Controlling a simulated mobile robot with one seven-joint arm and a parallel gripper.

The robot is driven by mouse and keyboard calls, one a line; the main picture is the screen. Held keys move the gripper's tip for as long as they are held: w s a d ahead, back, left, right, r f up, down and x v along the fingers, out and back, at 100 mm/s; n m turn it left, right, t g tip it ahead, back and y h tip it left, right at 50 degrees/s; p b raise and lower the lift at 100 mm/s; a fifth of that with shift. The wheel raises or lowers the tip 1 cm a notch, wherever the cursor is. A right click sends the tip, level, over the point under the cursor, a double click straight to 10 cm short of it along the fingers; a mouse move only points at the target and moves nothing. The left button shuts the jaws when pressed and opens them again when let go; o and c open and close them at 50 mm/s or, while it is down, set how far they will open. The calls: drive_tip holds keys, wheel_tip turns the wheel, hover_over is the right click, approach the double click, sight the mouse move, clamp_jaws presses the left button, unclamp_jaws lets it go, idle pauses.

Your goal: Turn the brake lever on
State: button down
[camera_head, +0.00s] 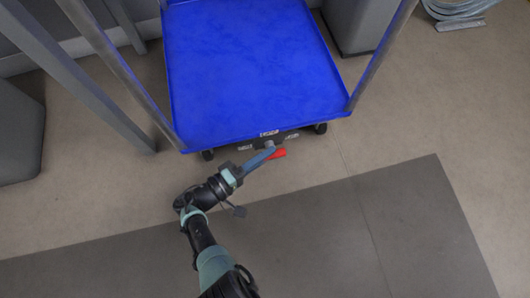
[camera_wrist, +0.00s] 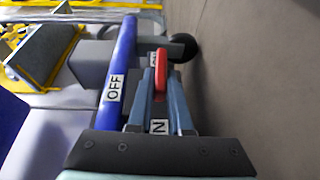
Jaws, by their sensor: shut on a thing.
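The brake lever (camera_head: 279,153) is a short red piece at the front lower edge of the blue cart. In the wrist view the red lever (camera_wrist: 161,70) stands between the two blue-grey fingertips. My gripper (camera_head: 268,155) reaches it from the lower left and is shut on it; the wrist view shows the gripper (camera_wrist: 162,88) from behind. A white OFF label (camera_wrist: 115,88) is left of the fingers. A third label beyond the lever is mostly hidden.
The blue cart (camera_head: 255,70) has metal posts (camera_head: 383,52) at its corners and black wheels (camera_head: 320,128) below. Grey bins stand at left (camera_head: 18,135) and upper right (camera_head: 360,22). The floor in front, with a dark grey mat (camera_head: 370,225), is clear.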

drive_tip(key=shift+s+d+h, duration=0.1)
drive_tip(key=shift+d+h, duration=0.15)
drive_tip(key=shift+h, duration=0.25)
idle(0.6)
drive_tip(key=c, duration=0.8)
unclamp_jaws()
drive_tip(key=shift+c, duration=0.2)
drive_tip(key=shift+a, duration=0.1)
drive_tip(key=shift+a, duration=0.1)
